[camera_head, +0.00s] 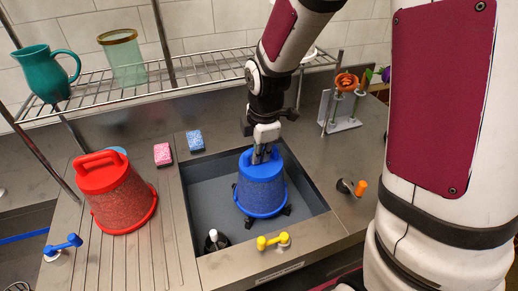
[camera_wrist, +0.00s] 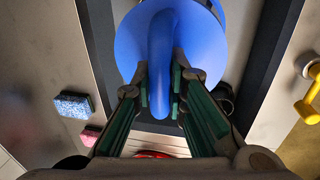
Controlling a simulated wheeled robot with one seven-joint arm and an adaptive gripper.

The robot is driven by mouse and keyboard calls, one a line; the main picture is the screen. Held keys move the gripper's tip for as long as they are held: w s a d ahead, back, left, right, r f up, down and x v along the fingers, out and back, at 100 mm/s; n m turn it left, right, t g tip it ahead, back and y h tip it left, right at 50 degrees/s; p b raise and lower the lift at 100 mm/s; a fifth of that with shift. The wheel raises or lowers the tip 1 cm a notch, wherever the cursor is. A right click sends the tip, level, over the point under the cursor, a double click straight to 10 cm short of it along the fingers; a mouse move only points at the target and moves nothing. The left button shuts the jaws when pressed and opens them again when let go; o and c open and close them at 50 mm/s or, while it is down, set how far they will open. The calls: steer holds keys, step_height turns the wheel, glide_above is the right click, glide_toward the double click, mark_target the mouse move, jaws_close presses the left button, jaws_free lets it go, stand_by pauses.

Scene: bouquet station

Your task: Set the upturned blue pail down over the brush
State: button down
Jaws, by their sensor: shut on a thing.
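The upturned blue pail (camera_head: 261,190) is in the right part of the sink, nearly upright, with its wide rim down. My gripper (camera_head: 264,155) is above it, shut on the handle at the pail's top. In the wrist view the blue handle (camera_wrist: 161,50) lies between the two fingers of my gripper (camera_wrist: 161,95). Small dark parts show around the pail's lower rim; I cannot tell whether the rim touches them. No brush is clearly seen; a dark object with a white top (camera_head: 215,240) stands near the sink's front left corner, and I cannot tell whether it is the brush.
The sink (camera_head: 205,205) has free floor left of the pail. A red pail (camera_head: 112,195) stands on the ribbed drainboard. Pink (camera_head: 163,154) and blue (camera_head: 195,141) sponges lie behind the sink. A yellow tap handle (camera_head: 272,241) is at the front edge. A rack holds a teal pitcher (camera_head: 43,75).

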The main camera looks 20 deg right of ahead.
steer(key=shift+f, duration=0.6)
steer(key=shift+f+b, duration=0.35)
steer(key=shift+b, duration=0.05)
steer(key=shift+f, duration=0.25)
steer(key=c, duration=1.5)
jaws_free()
steer(key=shift+r, duration=0.1)
steer(key=r, duration=0.4)
steer(key=s+r, duration=0.1)
steer(key=r, duration=0.2)
steer(key=s+r, duration=0.1)
steer(key=r, duration=0.3)
steer(key=shift+s+r, duration=0.15)
steer(key=shift+r, duration=0.15)
